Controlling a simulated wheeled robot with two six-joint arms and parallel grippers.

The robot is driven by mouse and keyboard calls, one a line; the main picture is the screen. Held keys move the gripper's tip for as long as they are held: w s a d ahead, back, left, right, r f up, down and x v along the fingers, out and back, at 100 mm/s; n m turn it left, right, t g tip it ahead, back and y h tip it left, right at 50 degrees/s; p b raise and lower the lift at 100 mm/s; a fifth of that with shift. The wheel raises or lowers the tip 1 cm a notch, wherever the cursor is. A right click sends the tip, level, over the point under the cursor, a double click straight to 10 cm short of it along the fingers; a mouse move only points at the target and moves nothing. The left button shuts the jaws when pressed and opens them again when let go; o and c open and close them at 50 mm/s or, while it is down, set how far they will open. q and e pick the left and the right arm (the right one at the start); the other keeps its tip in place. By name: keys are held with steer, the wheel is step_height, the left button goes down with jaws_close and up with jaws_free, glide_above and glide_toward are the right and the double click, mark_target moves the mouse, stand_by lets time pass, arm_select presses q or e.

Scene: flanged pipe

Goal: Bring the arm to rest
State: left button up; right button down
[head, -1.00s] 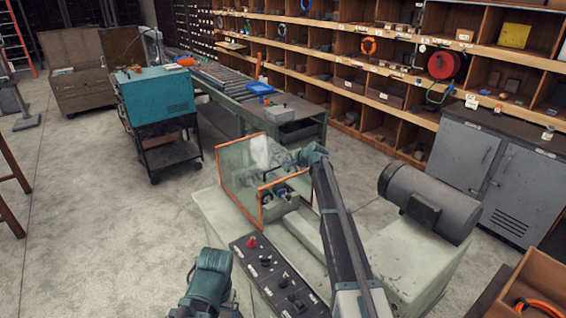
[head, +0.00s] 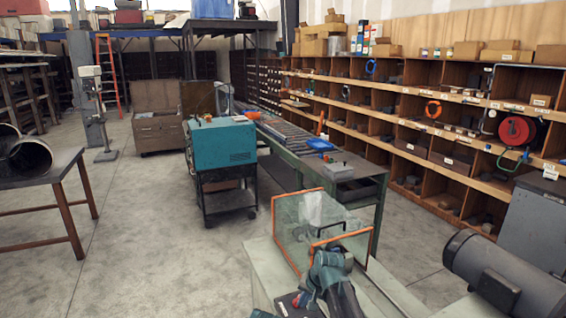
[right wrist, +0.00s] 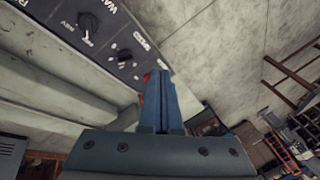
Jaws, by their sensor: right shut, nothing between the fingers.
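My right gripper (right wrist: 159,88) is shut with nothing between its fingers in the right wrist view. Its fingers show against the edge of the machine's dark control panel (right wrist: 100,38), with a bit of a red knob beside them; I cannot tell whether they touch. In the head view my right arm comes up from the bottom, and its teal wrist is in front of the machine's clear guard (head: 287,233) with orange edges. The fingertips are hard to make out there. My left gripper is not in view.
A grey motor (head: 500,275) lies on the machine at the lower right. A teal cabinet (head: 222,143) on a dark cart and a roller conveyor (head: 285,137) stand behind the guard. A dark table (head: 50,178) at left bears a large pipe (head: 28,158). Floor between is clear.

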arm_select(q)
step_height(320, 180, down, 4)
steer(key=b, duration=0.3)
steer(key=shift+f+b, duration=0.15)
steer(key=shift+b, duration=0.15)
arm_select(e)
steer(key=s+f+n+g+h, duration=0.2)
steer(key=s+f+n, duration=0.1)
steer(key=s, duration=1)
steer(key=s+f+n+g+h, duration=0.1)
steer(key=s+n, duration=0.3)
steer(key=s, duration=0.9)
steer(key=shift+a+f+g+h, duration=0.25)
steer(key=shift+f+g+h, duration=0.15)
steer(key=shift+f+h, duration=0.4)
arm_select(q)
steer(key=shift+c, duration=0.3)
arm_select(e)
steer(key=shift+f, duration=0.1)
